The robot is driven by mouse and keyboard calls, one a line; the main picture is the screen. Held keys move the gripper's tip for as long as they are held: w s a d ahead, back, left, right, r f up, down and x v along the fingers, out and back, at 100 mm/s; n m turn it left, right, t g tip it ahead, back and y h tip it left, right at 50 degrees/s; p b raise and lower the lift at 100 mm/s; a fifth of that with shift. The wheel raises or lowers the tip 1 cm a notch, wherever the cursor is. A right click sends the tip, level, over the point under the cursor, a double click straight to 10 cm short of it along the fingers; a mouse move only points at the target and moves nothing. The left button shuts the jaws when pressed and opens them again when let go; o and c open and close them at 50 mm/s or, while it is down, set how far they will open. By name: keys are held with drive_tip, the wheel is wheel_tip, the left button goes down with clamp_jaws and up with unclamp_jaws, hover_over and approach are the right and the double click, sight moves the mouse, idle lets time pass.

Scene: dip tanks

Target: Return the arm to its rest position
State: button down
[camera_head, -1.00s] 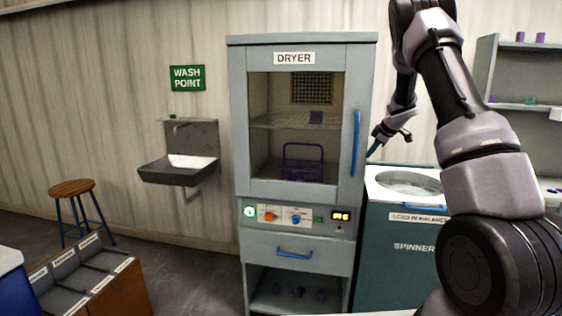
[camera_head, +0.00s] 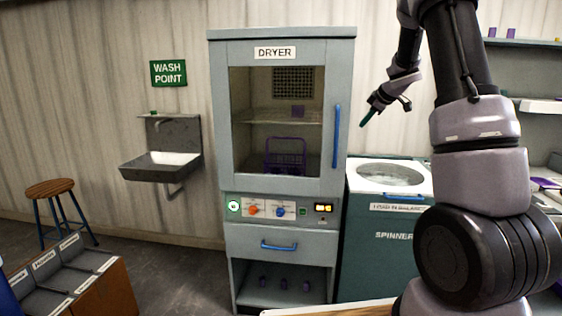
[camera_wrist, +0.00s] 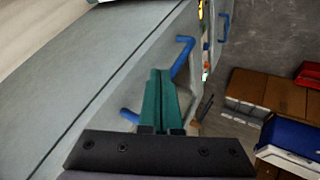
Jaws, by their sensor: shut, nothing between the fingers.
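My arm rises at the right of the head view and bends over at the top. My gripper (camera_head: 368,118) hangs at its end, above the spinner and right of the dryer, touching neither in that view. In the wrist view my gripper (camera_wrist: 161,100) shows two green fingers lying together, shut with nothing between them. The dryer (camera_head: 221,95) has its glass door closed, with a blue upright handle (camera_head: 336,136). A purple basket (camera_head: 285,156) stands inside behind the glass.
The spinner (camera_head: 380,255) stands right of the dryer, its round top visible. Shelves (camera_head: 540,105) are at the far right, partly behind my arm. A wash basin (camera_head: 160,167), a stool (camera_head: 50,190) and a box of labelled compartments (camera_head: 120,290) are at the left. Floor between is clear.

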wheel_tip(320, 180, up, 10)
drive_tip(key=s+m+t+h, duration=0.2)
drive_tip(key=m+t, duration=0.1)
drive_tip(key=t, duration=0.1)
drive_tip(key=s+d+r+m+h, duration=0.2)
drive_tip(key=s+r+m+h, duration=0.1)
drive_tip(key=s+r+m, duration=0.55)
drive_tip(key=s+a+f+m+g+y, duration=0.1)
drive_tip(key=s+a+f, duration=0.2)
drive_tip(key=s, duration=0.7)
drive_tip(key=s+a+f+m+g+y, duration=0.2)
drive_tip(key=s+a+f, duration=0.1)
drive_tip(key=s+a, duration=0.5)
drive_tip(key=s+a+f+m+g+y, duration=0.1)
drive_tip(key=s+a, duration=0.4)
drive_tip(key=s, duration=0.6)
wheel_tip(320, 180, down, 2)
drive_tip(key=shift+s+a+f+m+g+y, duration=0.2)
drive_tip(key=shift+s+f+m+g+y, duration=0.15)
drive_tip(key=shift+g, duration=0.25)
drive_tip(key=shift+r, duration=0.1)
